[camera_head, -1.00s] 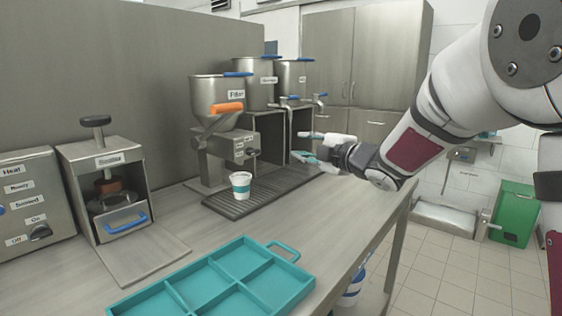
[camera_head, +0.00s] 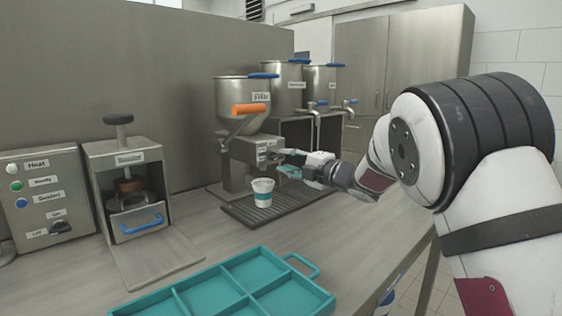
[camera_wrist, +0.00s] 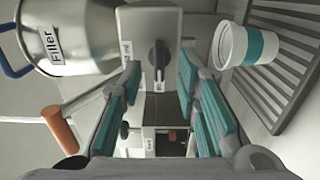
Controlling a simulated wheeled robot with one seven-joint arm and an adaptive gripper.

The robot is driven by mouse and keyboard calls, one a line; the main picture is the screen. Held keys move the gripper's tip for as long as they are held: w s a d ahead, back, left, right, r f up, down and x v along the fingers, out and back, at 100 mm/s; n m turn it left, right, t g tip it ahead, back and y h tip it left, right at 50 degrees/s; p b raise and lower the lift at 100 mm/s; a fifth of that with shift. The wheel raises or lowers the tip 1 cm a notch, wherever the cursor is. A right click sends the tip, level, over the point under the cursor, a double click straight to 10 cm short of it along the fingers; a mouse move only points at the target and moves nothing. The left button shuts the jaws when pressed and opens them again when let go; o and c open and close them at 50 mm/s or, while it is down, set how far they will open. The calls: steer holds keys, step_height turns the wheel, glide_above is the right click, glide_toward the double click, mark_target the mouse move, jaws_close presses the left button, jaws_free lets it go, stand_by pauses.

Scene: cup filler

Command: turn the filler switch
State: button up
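The filler is a steel machine with a hopper (camera_head: 236,100) labelled "Filler" and an orange handle. Its front box (camera_head: 246,150) carries the switch; in the wrist view the switch is a dark knob (camera_wrist: 159,56) on a grey panel. My gripper (camera_head: 282,163) is at this box in the head view, its teal fingers partly covering the switch area. In the wrist view my gripper (camera_wrist: 158,80) is open and empty, with a finger on either side of the line to the knob. A clear gap shows between the fingers and the knob; contact cannot be seen.
A white and teal cup (camera_head: 262,192) stands upright on the dark drip grate (camera_head: 240,211), below and left of my gripper. The cup also shows at upper right in the wrist view (camera_wrist: 232,44). Steel dispensers (camera_head: 290,92) stand behind. A teal tray (camera_head: 318,298) lies in front.

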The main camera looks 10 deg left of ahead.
mark_target(279, 159)
steer(key=shift+x, duration=1.6)
steer(key=shift+s, duration=0.1)
jaws_close()
steer(key=m+p, duration=0.3)
steer(key=m, duration=0.1)
steer(key=shift+r, duration=0.1)
steer(key=shift+m+p, duration=1.25)
steer(key=shift+m, duration=1.25)
